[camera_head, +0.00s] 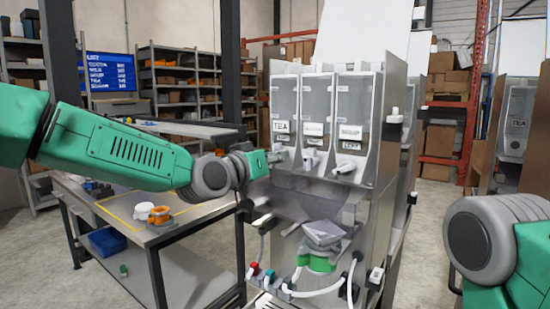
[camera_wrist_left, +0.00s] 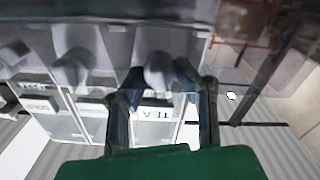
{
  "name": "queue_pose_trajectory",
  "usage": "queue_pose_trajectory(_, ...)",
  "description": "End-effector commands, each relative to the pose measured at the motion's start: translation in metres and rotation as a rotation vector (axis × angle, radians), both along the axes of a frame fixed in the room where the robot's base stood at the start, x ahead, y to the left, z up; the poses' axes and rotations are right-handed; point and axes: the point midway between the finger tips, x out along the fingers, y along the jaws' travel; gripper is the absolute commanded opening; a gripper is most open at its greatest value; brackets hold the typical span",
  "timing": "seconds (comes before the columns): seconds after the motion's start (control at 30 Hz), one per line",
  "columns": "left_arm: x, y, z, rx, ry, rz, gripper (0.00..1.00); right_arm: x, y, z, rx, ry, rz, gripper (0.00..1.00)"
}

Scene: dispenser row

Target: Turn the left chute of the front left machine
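The front left machine (camera_head: 328,120) is a grey dispenser with three clear bins in a row; the leftmost is labelled TEA. Its left chute (camera_wrist_left: 158,72) is a pale rounded spout under the TEA bin. In the left wrist view, which shows the machine upside down, the fingers of my left gripper (camera_wrist_left: 158,85) are spread, one on each side of the chute. I cannot tell whether they touch it. My right gripper is out of view.
The middle chute (camera_head: 310,158) and right chute (camera_head: 345,168) are close to the right. Below, a grey container (camera_head: 323,234) sits on a green base (camera_head: 317,262). A workbench (camera_head: 190,218) stands at the left, and another machine (camera_head: 516,120) at the right.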

Motion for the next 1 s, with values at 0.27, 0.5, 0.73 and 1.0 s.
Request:
queue_pose_trajectory(0.27,-0.001,-0.001,-0.002,0.113,-0.085,-0.001,0.00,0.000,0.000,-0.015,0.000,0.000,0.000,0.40)
queue_pose_trajectory(0.5,-0.001,-0.001,0.000,0.237,-0.172,0.000,0.00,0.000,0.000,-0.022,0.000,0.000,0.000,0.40)
queue_pose_trajectory(0.73,-0.001,-0.001,0.001,0.235,-0.170,0.000,0.31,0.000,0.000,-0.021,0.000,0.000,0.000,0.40)
queue_pose_trajectory(1.0,-0.001,0.000,0.001,0.234,-0.170,0.000,0.31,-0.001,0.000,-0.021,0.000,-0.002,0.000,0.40)
